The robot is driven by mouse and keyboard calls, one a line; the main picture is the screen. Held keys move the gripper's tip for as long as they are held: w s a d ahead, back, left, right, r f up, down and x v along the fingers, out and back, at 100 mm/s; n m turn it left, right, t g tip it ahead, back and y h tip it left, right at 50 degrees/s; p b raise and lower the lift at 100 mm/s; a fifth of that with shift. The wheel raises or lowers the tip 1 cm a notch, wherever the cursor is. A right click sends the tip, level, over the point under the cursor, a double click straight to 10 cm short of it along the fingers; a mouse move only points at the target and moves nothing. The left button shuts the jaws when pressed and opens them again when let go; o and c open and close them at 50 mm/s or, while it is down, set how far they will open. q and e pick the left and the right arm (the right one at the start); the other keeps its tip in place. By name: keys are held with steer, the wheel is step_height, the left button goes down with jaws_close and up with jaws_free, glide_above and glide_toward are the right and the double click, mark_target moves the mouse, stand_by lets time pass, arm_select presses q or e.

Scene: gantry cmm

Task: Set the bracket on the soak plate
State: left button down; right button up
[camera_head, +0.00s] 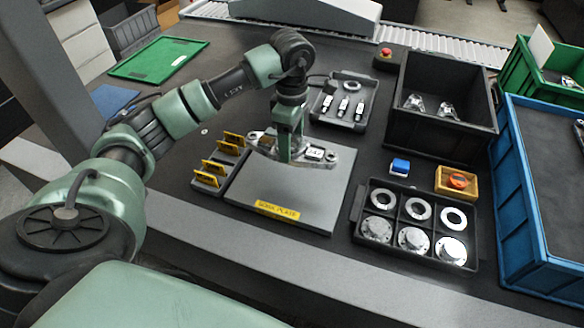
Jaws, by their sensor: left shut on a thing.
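The soak plate (300,196) is a flat grey square with a yellow label on its front edge, lying in the middle of the dark table. The bracket (317,155) is a grey metal piece with a white numbered tag and holes at its ends. It is over the back part of the plate; I cannot tell whether it touches the plate. My left gripper (287,157) points down and is shut on the bracket, hiding its middle. My right gripper is not in view.
A yellow-slotted rack (208,180) stands close left of the plate. A compartment tray (392,198) with rings and discs is at right. Behind are a small tool tray (336,120) and a black bin (410,125) with metal parts. A blue crate (520,215) stands at far right.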

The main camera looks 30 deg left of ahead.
arm_select(q)
step_height(320, 180, down, 5)
steer(key=shift+f, duration=0.9)
step_height(320, 180, down, 3)
steer(key=shift+f+p, duration=0.15)
steer(key=shift+p, duration=0.2)
steer(key=shift+f, duration=0.15)
steer(key=shift+c, duration=1.3)
jaws_free()
